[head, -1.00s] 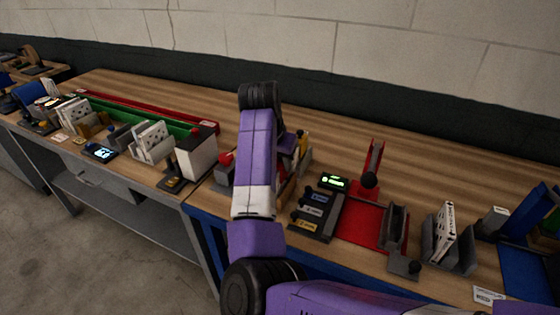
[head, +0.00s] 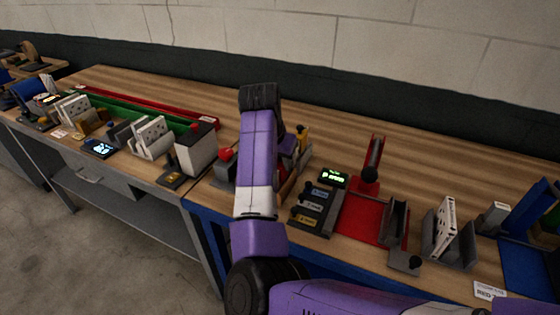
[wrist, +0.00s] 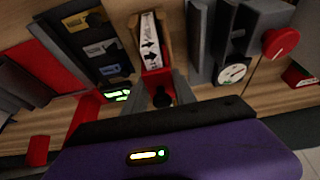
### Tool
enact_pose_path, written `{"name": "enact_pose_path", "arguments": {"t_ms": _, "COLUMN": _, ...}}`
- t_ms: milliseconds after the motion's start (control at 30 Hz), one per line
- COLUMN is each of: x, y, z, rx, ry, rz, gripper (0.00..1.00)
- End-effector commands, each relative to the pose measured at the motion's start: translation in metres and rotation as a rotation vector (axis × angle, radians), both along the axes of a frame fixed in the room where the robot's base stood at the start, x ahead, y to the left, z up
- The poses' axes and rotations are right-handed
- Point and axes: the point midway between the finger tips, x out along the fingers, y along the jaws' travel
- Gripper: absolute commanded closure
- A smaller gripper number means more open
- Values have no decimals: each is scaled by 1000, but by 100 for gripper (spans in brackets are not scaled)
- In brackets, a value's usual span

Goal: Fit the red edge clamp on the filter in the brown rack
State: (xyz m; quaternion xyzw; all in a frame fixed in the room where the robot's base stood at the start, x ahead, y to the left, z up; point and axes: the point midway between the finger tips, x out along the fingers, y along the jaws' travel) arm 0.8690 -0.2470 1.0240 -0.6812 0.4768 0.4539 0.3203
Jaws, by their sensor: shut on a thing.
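The filter (wrist: 151,42) is a white boxed panel with black arrows, standing in the brown rack (wrist: 167,32) in the wrist view. My gripper (wrist: 158,92) is shut on the red edge clamp (wrist: 153,76), which has a dark round knob between the fingers. The clamp lies at the filter's near end, touching or very close to it; I cannot tell whether it is seated on the edge. In the head view my arm hides the gripper, the clamp and most of the rack.
A dark tray with labelled slots (head: 312,208) and a lit green display (head: 333,178) stand right of the rack. Beyond are a red stand (head: 358,222) and grey holders (head: 440,240). A red knob (wrist: 281,42) and a gauge (wrist: 232,73) lie close on the other side.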

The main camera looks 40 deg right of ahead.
Motion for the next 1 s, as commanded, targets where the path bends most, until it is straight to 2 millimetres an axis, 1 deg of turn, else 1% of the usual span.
{"name": "enact_pose_path", "arguments": {"t_ms": 33, "x": 0, "y": 0, "z": -2, "rx": 2, "ry": 2, "rz": 0, "gripper": 66}}
{"name": "enact_pose_path", "arguments": {"t_ms": 100, "x": -1, "y": 0, "z": -2, "rx": 2, "ry": 2, "rz": 0, "gripper": 52}}
{"name": "enact_pose_path", "arguments": {"t_ms": 167, "x": -1, "y": 0, "z": -2, "rx": 1, "ry": 2, "rz": -1, "gripper": 42}}
{"name": "enact_pose_path", "arguments": {"t_ms": 433, "x": -1, "y": 0, "z": -1, "rx": 1, "ry": 3, "rz": 0, "gripper": 42}}
{"name": "enact_pose_path", "arguments": {"t_ms": 567, "x": -1, "y": 2, "z": 5, "rx": 1, "ry": 1, "rz": 0, "gripper": 42}}
{"name": "enact_pose_path", "arguments": {"t_ms": 667, "x": -3, "y": 7, "z": 17, "rx": 0, "ry": 0, "rz": 0, "gripper": 42}}
{"name": "enact_pose_path", "arguments": {"t_ms": 800, "x": -5, "y": 16, "z": 39, "rx": 0, "ry": -2, "rz": -1, "gripper": 42}}
{"name": "enact_pose_path", "arguments": {"t_ms": 1000, "x": -9, "y": 25, "z": 63, "rx": 0, "ry": 0, "rz": 0, "gripper": 42}}
